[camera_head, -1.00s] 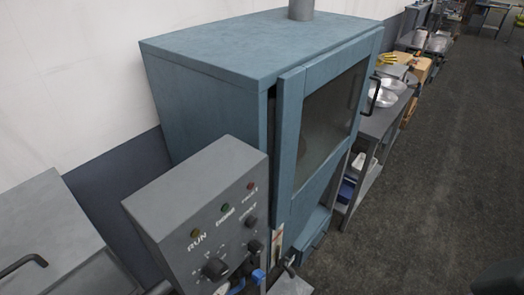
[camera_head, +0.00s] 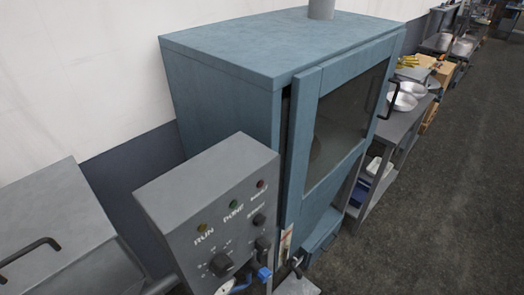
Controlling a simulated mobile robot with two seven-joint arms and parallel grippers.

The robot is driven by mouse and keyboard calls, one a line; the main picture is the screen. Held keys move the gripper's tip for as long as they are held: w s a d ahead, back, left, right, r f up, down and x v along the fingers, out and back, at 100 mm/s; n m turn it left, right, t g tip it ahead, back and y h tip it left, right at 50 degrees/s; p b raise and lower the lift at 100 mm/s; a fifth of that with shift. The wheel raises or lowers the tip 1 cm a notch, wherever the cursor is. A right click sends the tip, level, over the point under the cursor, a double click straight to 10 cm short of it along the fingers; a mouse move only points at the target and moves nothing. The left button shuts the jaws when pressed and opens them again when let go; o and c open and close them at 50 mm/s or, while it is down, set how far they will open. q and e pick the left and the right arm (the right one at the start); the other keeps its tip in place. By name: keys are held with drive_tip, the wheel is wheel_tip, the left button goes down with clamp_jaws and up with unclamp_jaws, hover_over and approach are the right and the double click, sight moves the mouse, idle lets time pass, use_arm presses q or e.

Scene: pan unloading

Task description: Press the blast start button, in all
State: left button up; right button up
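The grey control box (camera_head: 212,190) stands in front of the blue cabinet (camera_head: 235,95). Its sloped front carries small lamps: an amber one (camera_head: 203,228) marked RUN, a green one (camera_head: 234,204) marked DONE, and a red one (camera_head: 261,184) whose label looks like FAULT. Below them are a large black knob (camera_head: 222,264) and two smaller dark controls (camera_head: 259,220) (camera_head: 262,244). I cannot tell which control is the blast start button. The lower panel is cut off by the picture's bottom edge.
The cabinet's glazed door (camera_head: 343,125) stands slightly ajar, with a dark gap at its left edge. A blue part (camera_head: 264,274) sits by the panel's lower right. A grey lidded unit (camera_head: 50,225) is at left. A side table (camera_head: 405,125) holds pans. The floor (camera_head: 440,210) at right is clear.

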use_arm(q)
drive_tip(key=shift+a, duration=0.15)
clamp_jaws()
idle(1.4)
